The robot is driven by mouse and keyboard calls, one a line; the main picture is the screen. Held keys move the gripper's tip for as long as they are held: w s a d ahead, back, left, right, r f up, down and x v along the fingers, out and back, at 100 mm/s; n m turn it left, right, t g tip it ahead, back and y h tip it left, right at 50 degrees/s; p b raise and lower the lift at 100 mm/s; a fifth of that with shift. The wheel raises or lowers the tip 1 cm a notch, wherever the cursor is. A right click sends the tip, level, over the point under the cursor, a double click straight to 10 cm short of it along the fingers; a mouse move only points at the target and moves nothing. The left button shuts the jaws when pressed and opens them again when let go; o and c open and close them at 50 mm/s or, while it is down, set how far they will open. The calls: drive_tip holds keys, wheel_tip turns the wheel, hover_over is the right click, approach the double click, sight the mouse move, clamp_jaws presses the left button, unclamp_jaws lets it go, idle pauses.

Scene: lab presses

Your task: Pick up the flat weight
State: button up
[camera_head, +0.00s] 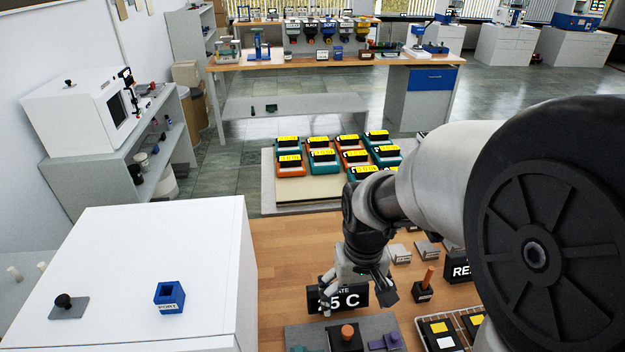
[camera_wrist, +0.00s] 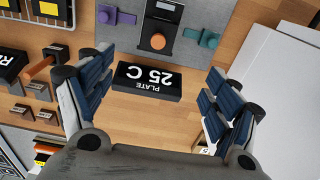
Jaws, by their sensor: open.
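No piece is clearly labelled as the flat weight. A flat grey plate with a black knob (camera_head: 68,306) lies on top of the white cabinet at the left in the head view and may be it; it does not show in the wrist view. My gripper (camera_head: 358,293) is well to its right, over the wooden bench. Its fingers are spread wide with nothing between them in the wrist view (camera_wrist: 158,88).
A blue PORT block (camera_head: 170,296) shares the white cabinet top (camera_head: 150,235). A grey base with an orange-knobbed device (camera_head: 347,336) and purple clamp (camera_head: 386,342) is near my gripper. Several labelled blocks and a wooden-handled piece (camera_head: 424,287) are to the right.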

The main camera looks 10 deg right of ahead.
sight(348, 329)
drive_tip(key=f+b, duration=0.1)
drive_tip(key=f, duration=0.3)
drive_tip(key=f+b, duration=0.1)
drive_tip(key=f, duration=0.4)
drive_tip(key=f+b, duration=0.2)
drive_tip(key=f, duration=0.3)
drive_tip(key=shift+w, duration=0.35)
drive_tip(key=f, duration=0.1)
drive_tip(key=f+b, duration=0.1)
drive_tip(key=f, duration=0.1)
drive_tip(key=f+b, duration=0.1)
drive_tip(key=f, duration=0.1)
drive_tip(key=shift+w+d+f, duration=0.1)
drive_tip(key=shift+w+f, duration=0.15)
drive_tip(key=shift+r, duration=0.1)
drive_tip(key=shift+c, duration=0.5)
clamp_jaws()
